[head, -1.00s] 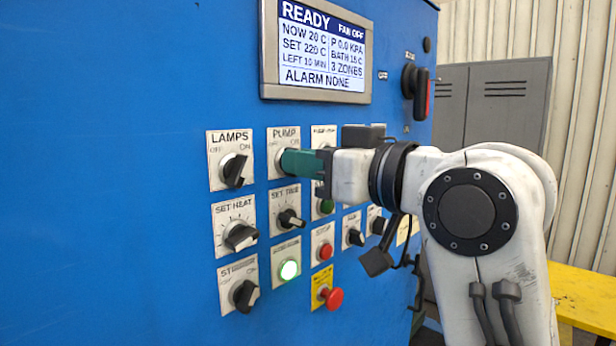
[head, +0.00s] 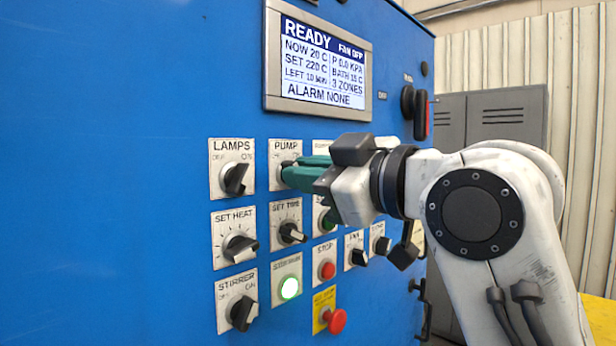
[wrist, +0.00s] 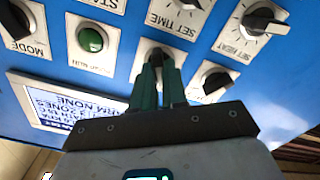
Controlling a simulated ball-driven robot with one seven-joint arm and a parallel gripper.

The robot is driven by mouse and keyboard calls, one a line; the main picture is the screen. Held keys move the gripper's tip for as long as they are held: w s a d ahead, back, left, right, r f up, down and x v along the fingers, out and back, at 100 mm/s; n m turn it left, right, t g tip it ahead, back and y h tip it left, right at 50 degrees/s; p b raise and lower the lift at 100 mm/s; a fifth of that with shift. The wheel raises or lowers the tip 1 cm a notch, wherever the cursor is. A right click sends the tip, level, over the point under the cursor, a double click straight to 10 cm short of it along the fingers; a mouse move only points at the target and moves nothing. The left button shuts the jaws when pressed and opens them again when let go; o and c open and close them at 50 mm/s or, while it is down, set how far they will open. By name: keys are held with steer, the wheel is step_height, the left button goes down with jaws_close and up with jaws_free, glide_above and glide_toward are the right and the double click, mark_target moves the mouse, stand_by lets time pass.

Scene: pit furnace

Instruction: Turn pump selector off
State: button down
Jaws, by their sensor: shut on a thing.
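The pump selector has a white plate marked PUMP (head: 286,147) in the top row of the blue panel. Its knob is mostly hidden in the head view behind the green fingers. My gripper (head: 287,175) reaches in from the right and is shut on this knob. In the wrist view, the gripper (wrist: 158,62) has its two green fingers around the dark knob, against the pump plate (wrist: 149,47). I cannot read the knob's pointer position, as the fingers cover it.
The lamps selector (head: 235,179) is just left of the pump selector, and the set time knob (head: 291,232) just below. A lit green button (head: 289,287) and a red mushroom button (head: 335,320) sit lower. The display (head: 319,62) above reads READY, FAN OFF, ALARM NONE.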

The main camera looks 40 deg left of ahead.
stand_by(0.3)
steer(key=c, duration=1.2)
jaws_free()
steer(key=shift+o, duration=0.2)
steer(key=shift+d, duration=0.1)
steer(key=d+b, duration=0.2)
steer(key=d, duration=0.8)
steer(key=shift+s+d, duration=0.3)
steer(key=shift+s, duration=0.1)
